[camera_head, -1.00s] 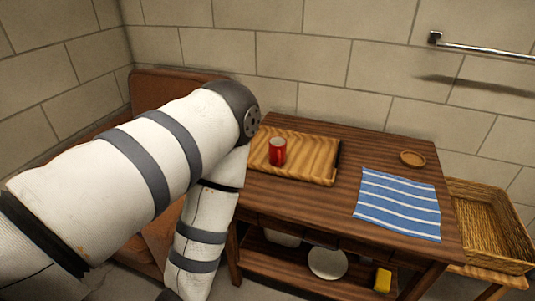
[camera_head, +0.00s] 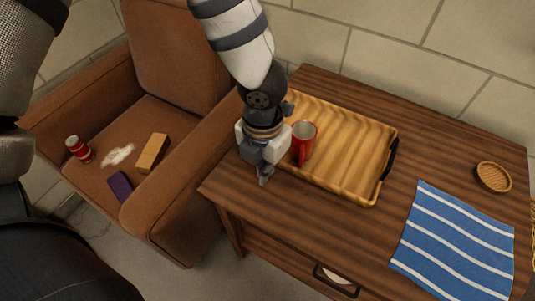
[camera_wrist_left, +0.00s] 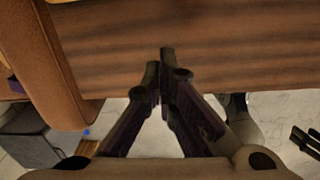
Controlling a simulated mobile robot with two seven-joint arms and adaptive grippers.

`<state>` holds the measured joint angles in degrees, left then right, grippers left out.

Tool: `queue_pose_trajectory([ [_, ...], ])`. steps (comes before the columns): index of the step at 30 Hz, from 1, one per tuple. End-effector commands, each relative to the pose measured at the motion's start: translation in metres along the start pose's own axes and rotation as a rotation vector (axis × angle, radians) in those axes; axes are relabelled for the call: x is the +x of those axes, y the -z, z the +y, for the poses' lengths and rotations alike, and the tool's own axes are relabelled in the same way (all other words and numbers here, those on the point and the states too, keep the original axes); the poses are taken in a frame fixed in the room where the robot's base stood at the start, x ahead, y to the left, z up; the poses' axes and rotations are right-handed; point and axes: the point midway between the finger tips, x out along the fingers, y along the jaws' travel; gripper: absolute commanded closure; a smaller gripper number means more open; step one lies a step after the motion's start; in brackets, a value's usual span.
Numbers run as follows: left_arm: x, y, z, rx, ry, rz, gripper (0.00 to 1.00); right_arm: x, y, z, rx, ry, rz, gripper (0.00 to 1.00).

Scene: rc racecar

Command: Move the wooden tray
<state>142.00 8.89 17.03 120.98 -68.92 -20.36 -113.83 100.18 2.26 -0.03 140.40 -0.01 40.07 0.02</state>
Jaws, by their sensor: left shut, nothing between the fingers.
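The wooden tray (camera_head: 345,145) lies on the dark wooden table (camera_head: 285,205), with a black handle on its right end. A red mug (camera_head: 303,143) stands on the tray's left part. My left gripper (camera_head: 264,178) is shut and empty at the tray's near left corner, over the table's front left area. It partly hides the tray's left end, and I cannot tell whether it touches the tray. In the left wrist view its closed fingers (camera_wrist_left: 160,68) point at the bare table. Dark finger-like parts at that view's right edge may be my right gripper (camera_wrist_left: 305,143).
A blue striped cloth (camera_head: 455,240) and a small round wicker dish (camera_head: 493,177) lie right of the tray. A brown armchair (camera_head: 150,215) stands left of the table, with a red can (camera_head: 78,149) and small blocks on its seat. Bare table shows in front of the tray.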

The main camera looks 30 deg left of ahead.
Motion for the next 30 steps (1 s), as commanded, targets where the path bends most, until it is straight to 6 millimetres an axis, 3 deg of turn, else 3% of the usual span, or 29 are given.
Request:
queue_pose_trajectory([
  [1, 0.015, 0.003, 0.0, 0.003, -0.002, 0.012, 1.0, 0.005, -0.003, 0.0, 0.0, -0.001, -0.013, 0.6],
  [9, 0.063, 0.002, 0.0, 0.002, -0.002, 0.007, 1.0, 0.01, -0.005, 0.0, -0.001, -0.001, -0.025, 0.6],
  [18, 0.062, -0.035, -0.001, -0.005, 0.003, 0.002, 1.0, 0.019, -0.009, 0.001, -0.001, -0.002, -0.049, 0.6],
  [30, 0.06, -0.039, 0.0, -0.003, 0.002, 0.002, 1.0, 0.019, -0.01, 0.001, -0.002, -0.002, -0.049, 0.6],
])
